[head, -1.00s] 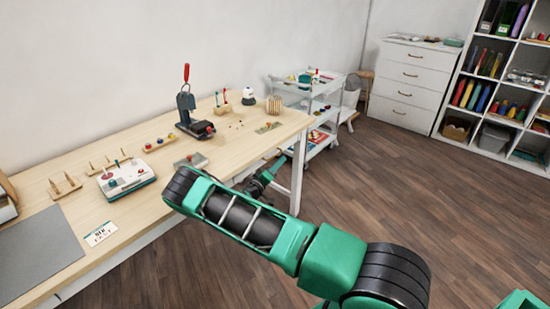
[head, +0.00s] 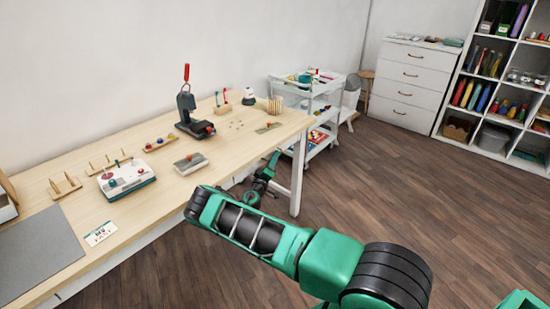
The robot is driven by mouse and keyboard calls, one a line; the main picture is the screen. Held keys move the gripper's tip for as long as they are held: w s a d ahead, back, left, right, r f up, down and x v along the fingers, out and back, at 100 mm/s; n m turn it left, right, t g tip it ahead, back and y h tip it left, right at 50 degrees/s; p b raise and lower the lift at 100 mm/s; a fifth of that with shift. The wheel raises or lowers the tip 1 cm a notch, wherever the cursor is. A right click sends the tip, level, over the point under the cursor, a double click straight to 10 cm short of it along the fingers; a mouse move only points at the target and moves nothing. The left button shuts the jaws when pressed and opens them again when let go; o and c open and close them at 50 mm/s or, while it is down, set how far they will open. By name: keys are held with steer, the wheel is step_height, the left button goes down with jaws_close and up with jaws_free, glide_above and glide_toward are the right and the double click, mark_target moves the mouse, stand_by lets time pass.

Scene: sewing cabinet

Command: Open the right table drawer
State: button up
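The long wooden table (head: 222,154) runs along the wall at the left. Its white front shows in part below the top edge, and the right drawer's face is mostly hidden by the table edge and my arm. I cannot tell whether that drawer is open or shut. My gripper (head: 272,160) is at the front edge of the table near its right end, beside the white table leg. Its fingers are small and partly hidden in this view, so I cannot see whether they are apart or touch the drawer.
On the table are a dark press (head: 190,115), a white box with coloured knobs (head: 127,180), peg stands and a grey mat (head: 37,258). A white cart (head: 308,92) stands past the table's right end. The wooden floor (head: 440,205) at the right is clear.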

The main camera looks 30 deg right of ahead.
steer(key=shift+x, duration=0.9)
jaws_close()
steer(key=shift+f, duration=0.15)
stand_by(0.5)
